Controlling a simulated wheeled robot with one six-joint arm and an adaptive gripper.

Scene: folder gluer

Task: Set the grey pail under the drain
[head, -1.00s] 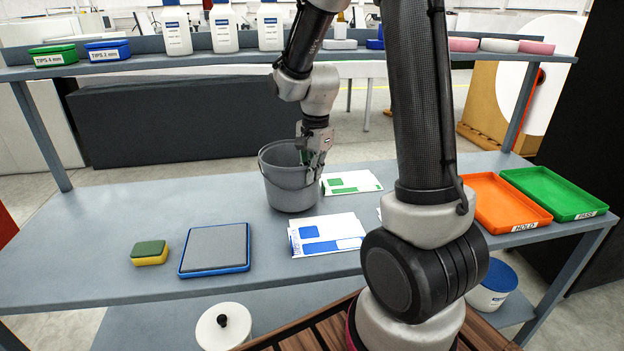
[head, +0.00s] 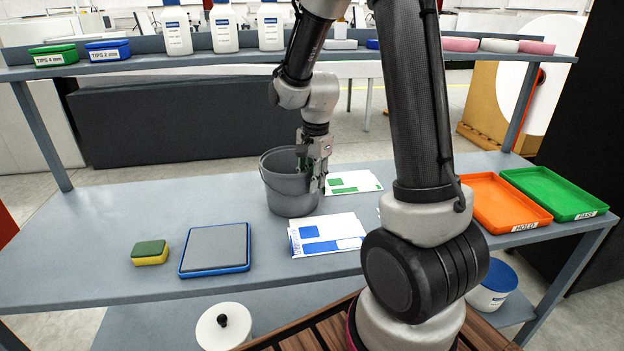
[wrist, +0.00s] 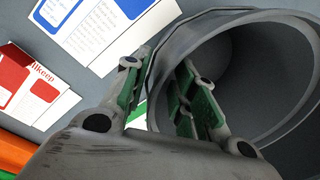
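The grey pail (head: 283,196) stands upright on the grey bench, left of the centre in the head view. In the wrist view the pail (wrist: 250,75) fills the right side, and its open mouth and empty inside show. My gripper (head: 311,185) is at the pail's right rim. In the wrist view my gripper (wrist: 166,78) is open, with one green-padded finger inside the pail and the other outside. The pail's wall lies between them, with gaps showing. I cannot make out a drain in either view.
Printed carton blanks (head: 326,234) lie in front of the pail, with a green-printed one (head: 352,183) to its right. A sponge (head: 150,253) and a blue-edged pad (head: 214,249) are at the front left. Orange (head: 507,206) and green (head: 556,193) trays stand right. Bench left of the pail is clear.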

